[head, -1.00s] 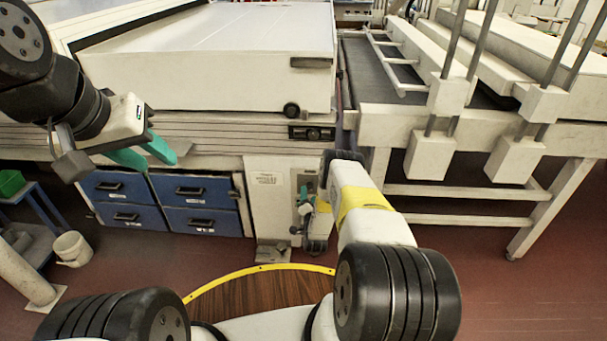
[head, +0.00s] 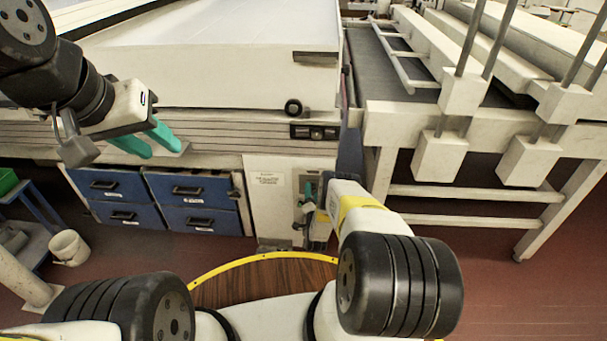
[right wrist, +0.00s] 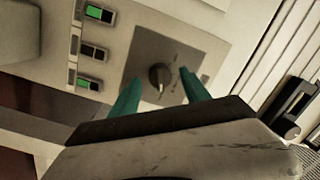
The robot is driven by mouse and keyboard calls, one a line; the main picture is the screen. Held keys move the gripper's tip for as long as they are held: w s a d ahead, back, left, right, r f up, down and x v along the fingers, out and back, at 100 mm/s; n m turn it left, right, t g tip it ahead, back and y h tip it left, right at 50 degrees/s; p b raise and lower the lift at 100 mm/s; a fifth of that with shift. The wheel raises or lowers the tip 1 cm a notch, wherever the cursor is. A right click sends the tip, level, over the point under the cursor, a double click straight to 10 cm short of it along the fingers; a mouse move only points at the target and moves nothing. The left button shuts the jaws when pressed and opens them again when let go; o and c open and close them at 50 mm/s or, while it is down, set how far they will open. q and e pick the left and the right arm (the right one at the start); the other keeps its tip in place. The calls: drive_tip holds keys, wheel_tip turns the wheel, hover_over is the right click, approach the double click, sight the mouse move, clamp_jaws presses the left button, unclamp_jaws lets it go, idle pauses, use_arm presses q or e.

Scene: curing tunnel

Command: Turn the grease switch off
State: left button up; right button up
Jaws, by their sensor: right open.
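A dark round knob with a pale pointer mark (right wrist: 159,77) sits on a grey square plate (right wrist: 190,50) in the right wrist view. Beside it is a column of three small switches; the top (right wrist: 100,13) and bottom (right wrist: 89,84) ones show green, the middle one (right wrist: 95,51) is dark. No readable label tells which is the grease switch. My right gripper (right wrist: 160,79) is open, its teal fingertips on either side of the knob; contact cannot be told. In the head view it is at the cabinet front (head: 270,205), largely hidden by my arm. My left gripper (head: 160,153) is open and empty.
Blue drawers (head: 195,189) stand left of the cabinet. A large white machine housing (head: 200,80) rises above. A white-framed conveyor table (head: 470,205) is at right. A white bucket (head: 69,247) stands on the floor at left. Red floor is clear at lower right.

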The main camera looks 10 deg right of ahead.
drive_tip(key=shift+w, duration=0.3)
clamp_jaws()
drive_tip(key=shift+n, duration=0.3)
drive_tip(key=shift+a+n+g+h, duration=0.1)
drive_tip(key=shift+n+g+h, duration=0.25)
drive_tip(key=shift+n, duration=3.7)
drive_tip(key=shift+a+n+g+h, duration=0.15)
drive_tip(key=shift+n+h, duration=0.35)
drive_tip(key=shift+n, duration=3.6)
drive_tip(key=shift+d+n+g+h, duration=0.1)
drive_tip(key=shift+n+g+h, duration=0.3)
drive_tip(key=shift+n, duration=3.65)
